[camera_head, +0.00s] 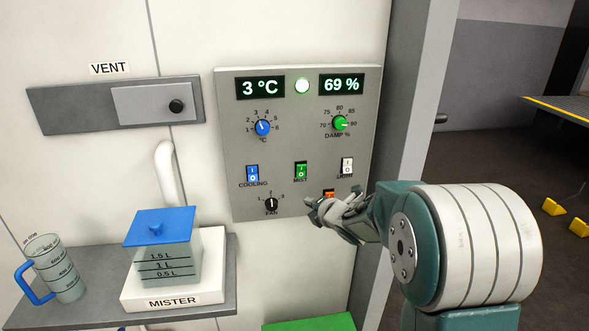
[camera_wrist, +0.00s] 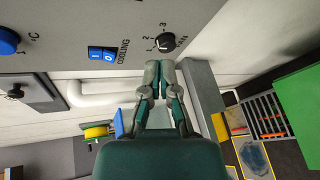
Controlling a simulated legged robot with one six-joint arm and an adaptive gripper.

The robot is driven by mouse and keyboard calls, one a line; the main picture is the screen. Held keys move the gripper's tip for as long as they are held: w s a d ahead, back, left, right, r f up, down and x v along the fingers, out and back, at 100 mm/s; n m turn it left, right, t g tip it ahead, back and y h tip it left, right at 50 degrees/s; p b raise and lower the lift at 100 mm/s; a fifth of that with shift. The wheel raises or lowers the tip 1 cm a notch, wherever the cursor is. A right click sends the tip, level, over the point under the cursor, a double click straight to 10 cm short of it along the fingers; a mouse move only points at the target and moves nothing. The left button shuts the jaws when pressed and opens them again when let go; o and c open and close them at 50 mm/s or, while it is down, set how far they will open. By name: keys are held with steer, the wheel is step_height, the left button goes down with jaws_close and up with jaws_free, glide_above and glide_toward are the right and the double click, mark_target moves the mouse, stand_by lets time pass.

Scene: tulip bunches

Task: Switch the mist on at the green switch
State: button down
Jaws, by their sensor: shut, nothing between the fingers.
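The green switch (camera_head: 300,171), labelled MIST, is a rocker marked I and O in the middle of the grey control panel (camera_head: 232,143). Which side is pressed in is too small to tell. My gripper (camera_head: 314,208) is in front of the panel's lower part, below and a little right of the green switch, apart from it. In the wrist view my gripper (camera_wrist: 160,66) has its fingers together and empty, pointing near the fan knob (camera_wrist: 165,42). The green switch is outside the wrist view.
A blue COOLING switch (camera_head: 252,173) is left of the green one, a white switch (camera_head: 347,167) right. An orange switch (camera_head: 329,194) is partly hidden by my gripper. The MISTER (camera_head: 172,298) with its blue-lidded tank (camera_head: 160,264) and a jug (camera_head: 55,268) stand on the shelf (camera_head: 213,298).

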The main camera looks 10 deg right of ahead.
steer(key=shift+d, duration=0.1)
steer(key=shift+w, duration=0.15)
glide_toward(299, 171)
steer(key=w+a+f, duration=0.2)
steer(key=w+f, duration=0.1)
steer(key=f, duration=0.1)
steer(key=shift+w+r, duration=0.25)
steer(key=shift+w, duration=0.3)
steer(key=shift+w+r, duration=0.25)
steer(key=shift+w, duration=0.3)
stand_by(0.6)
steer(key=shift+w+r, duration=0.25)
steer(key=shift+w, duration=0.1)
steer(key=shift+w+r, duration=0.1)
steer(key=shift+w, duration=0.25)
stand_by(0.6)
steer(key=shift+s, duration=0.1)
steer(key=shift+s+f, duration=0.25)
steer(key=shift+s, duration=0.4)
